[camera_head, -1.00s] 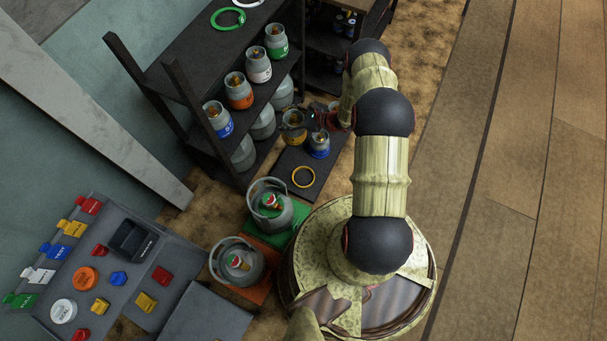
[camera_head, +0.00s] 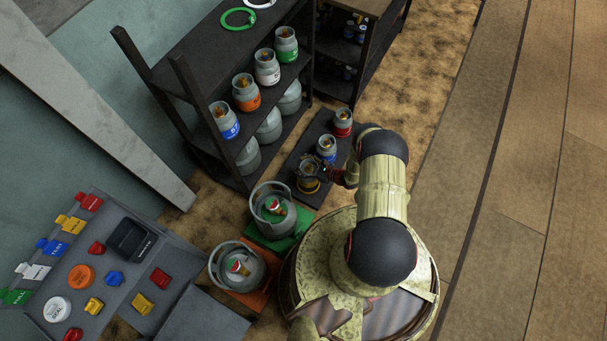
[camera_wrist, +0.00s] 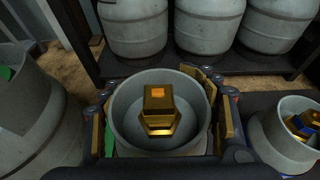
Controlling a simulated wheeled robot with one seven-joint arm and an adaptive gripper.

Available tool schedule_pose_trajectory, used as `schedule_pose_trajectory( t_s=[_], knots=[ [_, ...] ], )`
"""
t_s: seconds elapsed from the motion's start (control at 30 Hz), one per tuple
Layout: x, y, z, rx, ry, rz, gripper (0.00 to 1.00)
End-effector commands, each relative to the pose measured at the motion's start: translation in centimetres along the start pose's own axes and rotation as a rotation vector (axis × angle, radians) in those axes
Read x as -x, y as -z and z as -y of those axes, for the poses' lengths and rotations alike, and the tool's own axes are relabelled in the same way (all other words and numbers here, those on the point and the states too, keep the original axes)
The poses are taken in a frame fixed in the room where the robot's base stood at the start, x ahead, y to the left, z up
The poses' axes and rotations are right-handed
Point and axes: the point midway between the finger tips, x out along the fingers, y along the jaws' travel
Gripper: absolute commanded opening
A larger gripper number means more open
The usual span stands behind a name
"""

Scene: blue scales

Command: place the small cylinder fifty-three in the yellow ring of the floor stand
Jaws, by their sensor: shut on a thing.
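A small grey gas cylinder with a brass valve (camera_head: 309,169) is upright in my gripper (camera_head: 322,174), at the near end of the dark floor stand (camera_head: 303,154). Yellow shows around its lower part; I cannot tell label from yellow ring (camera_head: 308,187), nor whether its base touches the stand. Its number is not readable. In the wrist view the cylinder's open collar and brass valve (camera_wrist: 160,112) fill the space between the jaws (camera_wrist: 160,128), which are shut on it. A blue-label cylinder (camera_head: 326,149) and a red-label cylinder (camera_head: 343,123) stand farther along the stand.
A dark shelf (camera_head: 181,84) with several grey cylinders stands left of the stand. Two larger cylinders stand close by, one on a green base (camera_head: 272,208) and one on an orange base (camera_head: 237,268). A panel with coloured blocks (camera_head: 62,268) is at lower left.

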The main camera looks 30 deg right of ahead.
Motion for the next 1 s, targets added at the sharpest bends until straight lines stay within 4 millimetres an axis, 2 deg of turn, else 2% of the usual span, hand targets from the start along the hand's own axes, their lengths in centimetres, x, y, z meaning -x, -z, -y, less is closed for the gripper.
schedule_pose_trajectory(
  t_s=[0.07, 0.33, 0.57, 0.97, 1.0],
  knots=[
    [-0.6, 1.3, 0.1, 0.001, 0.0, 0.002, 0.0],
    [-1.2, 2.8, 0.1, 0.002, 0.0, 0.002, 0.0],
    [-2.3, 5.5, 0.0, 0.002, -0.001, 0.001, 0.0],
    [-2.5, 5.7, 0.1, 0.002, 0.0, 0.002, 0.0],
    [-2.4, 5.7, 0.1, 0.001, -0.001, 0.0, 0.58]
  ],
)
